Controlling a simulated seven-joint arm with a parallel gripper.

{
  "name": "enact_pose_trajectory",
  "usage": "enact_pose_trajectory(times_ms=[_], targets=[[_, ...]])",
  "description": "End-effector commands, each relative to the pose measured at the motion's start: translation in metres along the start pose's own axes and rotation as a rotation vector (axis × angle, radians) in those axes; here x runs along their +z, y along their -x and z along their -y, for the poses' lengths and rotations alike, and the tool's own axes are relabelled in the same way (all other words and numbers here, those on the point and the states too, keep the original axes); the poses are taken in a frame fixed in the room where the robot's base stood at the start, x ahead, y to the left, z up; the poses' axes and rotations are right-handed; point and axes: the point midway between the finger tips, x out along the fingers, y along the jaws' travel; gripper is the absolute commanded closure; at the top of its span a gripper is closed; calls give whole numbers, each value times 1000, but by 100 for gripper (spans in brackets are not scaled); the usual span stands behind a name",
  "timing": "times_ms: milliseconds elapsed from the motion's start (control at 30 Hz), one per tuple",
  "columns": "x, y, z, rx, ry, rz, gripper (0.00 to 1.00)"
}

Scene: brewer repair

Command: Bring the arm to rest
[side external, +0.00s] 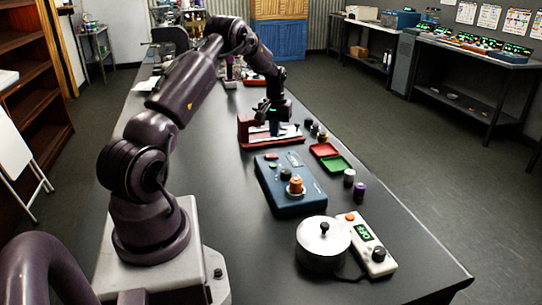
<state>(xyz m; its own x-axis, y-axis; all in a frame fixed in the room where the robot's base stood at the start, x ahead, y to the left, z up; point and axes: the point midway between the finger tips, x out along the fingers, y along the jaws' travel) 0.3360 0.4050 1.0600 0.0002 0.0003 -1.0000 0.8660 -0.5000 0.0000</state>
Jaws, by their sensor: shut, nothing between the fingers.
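My gripper (274,128) hangs from the dark purple arm, pointing down over a red stand (246,132) on the long black table. Its fingers are small and partly lost against the stand; they are shut with nothing between them. I cannot tell whether the fingertips touch the stand.
A blue box (272,200) with an orange knob sits in front of the stand. A lidded silver pot (322,258) and a white controller (365,235) stand nearest. The table's right edge strip (425,262) is clear.

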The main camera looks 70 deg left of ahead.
Motion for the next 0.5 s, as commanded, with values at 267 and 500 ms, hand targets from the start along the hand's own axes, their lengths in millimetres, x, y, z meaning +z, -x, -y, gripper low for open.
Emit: enact_pose_trajectory(times_ms=[267,500], targets=[[0,0,0,0,0,0,100],[22,-15,5,-13,-27,59,100]])
